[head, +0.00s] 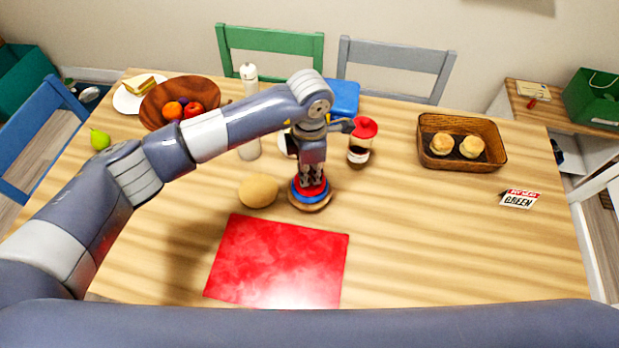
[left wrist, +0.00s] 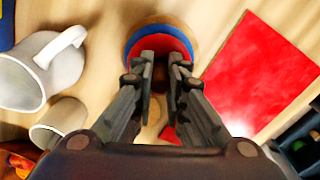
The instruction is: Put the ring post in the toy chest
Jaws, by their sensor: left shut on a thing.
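The ring post (head: 311,197) stands on the wooden table, with a wide wooden base and blue and red rings. It also shows at the top of the left wrist view (left wrist: 158,33). My left gripper (head: 312,178) points down over it, its fingers shut on the post's upper part, which they mostly hide. In the left wrist view the fingertips (left wrist: 163,62) are close together over the rings. I cannot make out for certain which container is the toy chest. My right gripper is not in view.
A red mat (head: 276,262) and a bun (head: 258,191) lie close by. A basket (head: 432,160) holds buns. The table's right front is clear.

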